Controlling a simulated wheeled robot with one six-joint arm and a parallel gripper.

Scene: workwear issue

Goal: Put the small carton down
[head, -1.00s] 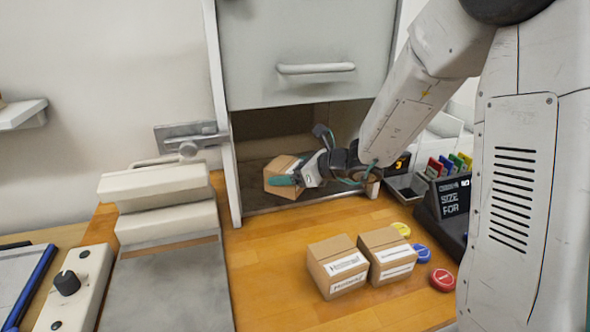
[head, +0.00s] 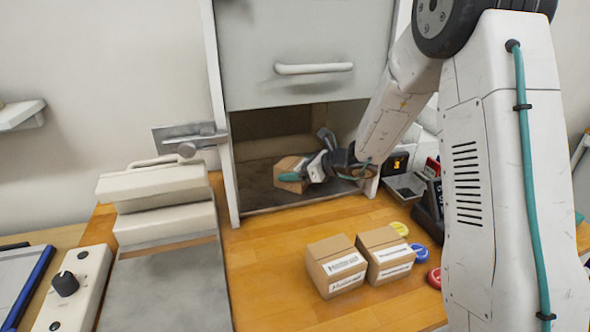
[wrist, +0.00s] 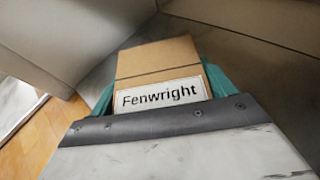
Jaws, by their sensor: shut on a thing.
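A small brown carton (head: 290,174) is held in my gripper (head: 296,177) at the opening of the grey cabinet, below its raised door. In the wrist view the carton (wrist: 160,72) sits between the teal fingertips, with a white label reading "Fenwright" facing the camera. The gripper is shut on it. In the head view the fingers cover part of the carton, and I cannot tell whether its underside touches the cabinet floor (head: 262,196).
Two labelled cartons stand side by side on the wooden counter, a left one (head: 333,257) and a right one (head: 383,247). Coloured discs (head: 420,252) lie to their right. The cabinet door (head: 300,50) hangs above the opening. A grey press-like device (head: 160,205) stands left.

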